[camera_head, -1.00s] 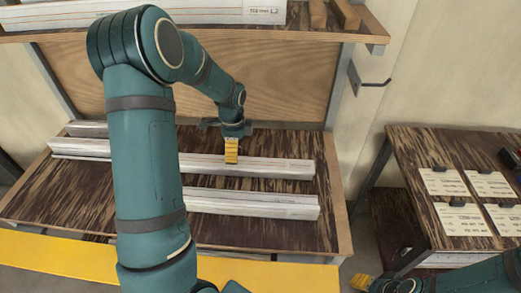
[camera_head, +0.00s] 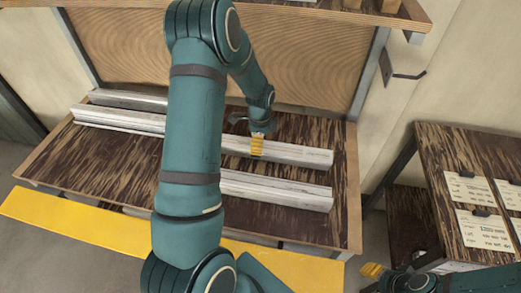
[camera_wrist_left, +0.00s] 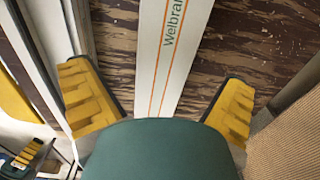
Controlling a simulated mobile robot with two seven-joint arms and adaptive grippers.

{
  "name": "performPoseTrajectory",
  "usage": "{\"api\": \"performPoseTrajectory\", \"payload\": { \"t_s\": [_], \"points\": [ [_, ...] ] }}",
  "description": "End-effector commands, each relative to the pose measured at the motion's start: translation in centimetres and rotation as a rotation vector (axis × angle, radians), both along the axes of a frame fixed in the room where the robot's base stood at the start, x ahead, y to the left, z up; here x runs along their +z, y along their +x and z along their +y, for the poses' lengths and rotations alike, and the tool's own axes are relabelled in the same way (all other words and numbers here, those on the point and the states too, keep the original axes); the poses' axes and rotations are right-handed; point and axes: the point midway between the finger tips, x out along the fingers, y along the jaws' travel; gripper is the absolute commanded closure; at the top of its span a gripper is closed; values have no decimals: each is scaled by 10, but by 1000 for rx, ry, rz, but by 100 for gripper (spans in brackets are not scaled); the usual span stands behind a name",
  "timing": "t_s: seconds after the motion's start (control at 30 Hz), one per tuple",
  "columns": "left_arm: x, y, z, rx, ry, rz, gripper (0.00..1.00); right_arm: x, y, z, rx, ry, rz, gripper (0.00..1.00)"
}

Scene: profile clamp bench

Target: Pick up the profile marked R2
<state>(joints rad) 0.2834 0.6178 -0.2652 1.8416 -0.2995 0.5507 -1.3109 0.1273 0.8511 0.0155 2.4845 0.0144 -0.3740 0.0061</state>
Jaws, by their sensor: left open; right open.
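Long pale profiles lie across the dark streaked bench. My left gripper (camera_head: 257,145) points down at the rear long profile (camera_head: 300,153). In the left wrist view my left gripper (camera_wrist_left: 158,85) is open, its yellow fingers on either side of a pale profile (camera_wrist_left: 175,55) with orange lines and partly visible lettering, "Welbra". The fingers stand apart from it. A front profile (camera_head: 285,192) lies nearer me, partly hidden by my left arm. No R2 mark is readable on any profile. My right gripper (camera_head: 372,270) is at the lower right, away from the profiles, and looks empty.
Another profile (camera_head: 125,98) lies at the bench's back left. A shelf (camera_head: 300,10) crosses above the bench. A dark side table (camera_head: 440,190) with cards (camera_head: 483,230) stands at right. A yellow strip (camera_head: 60,222) runs along the front. A hook (camera_head: 408,75) sticks out at right.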

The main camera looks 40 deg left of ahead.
Motion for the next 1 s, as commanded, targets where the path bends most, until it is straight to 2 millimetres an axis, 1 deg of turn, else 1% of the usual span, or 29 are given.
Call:
{"api": "performPoseTrajectory", "payload": {
  "t_s": [0.2, 0.3, 0.4, 0.6, 0.63, 0.67, 0.7, 0.77, 0.8, 0.83, 0.87, 1.0],
  "points": [
    [-32, 4, 5, -1, -1, 4, 0, -3, -1, 0, 2, 0, 2, 53],
    [-43, 4, 5, -1, -1, 2, 0, -4, -1, 0, 2, 0, 2, 53],
    [-48, 4, 5, -1, 0, 1, 0, -4, -1, 0, 2, 0, 3, 53],
    [-48, 4, 5, -1, 0, 0, 0, -4, -1, 0, 2, 0, 3, 53],
    [-48, 4, 5, -1, 0, 0, 4, -4, -1, 0, 2, 0, 3, 53],
    [-48, 4, 5, -1, 0, 0, 14, -4, -1, 0, 2, 0, 3, 53],
    [-48, 4, 5, -1, 0, 0, 28, -4, -1, 0, 2, 0, 3, 53],
    [-48, 4, 5, -1, 0, 0, 49, -4, -1, 0, 2, 0, 3, 53],
    [-48, 4, 5, -1, 0, 0, 63, -4, -1, 0, 2, 0, 3, 53],
    [-48, 4, 5, -1, 0, 0, 74, -4, -1, 0, 2, 0, 3, 53],
    [-48, 4, 5, -1, 0, 0, 78, -4, -1, 0, 2, 0, 3, 53],
    [-47, 5, 5, -1, 1, -2, 79, -4, -1, 0, 2, 0, 2, 53]
  ]
}}
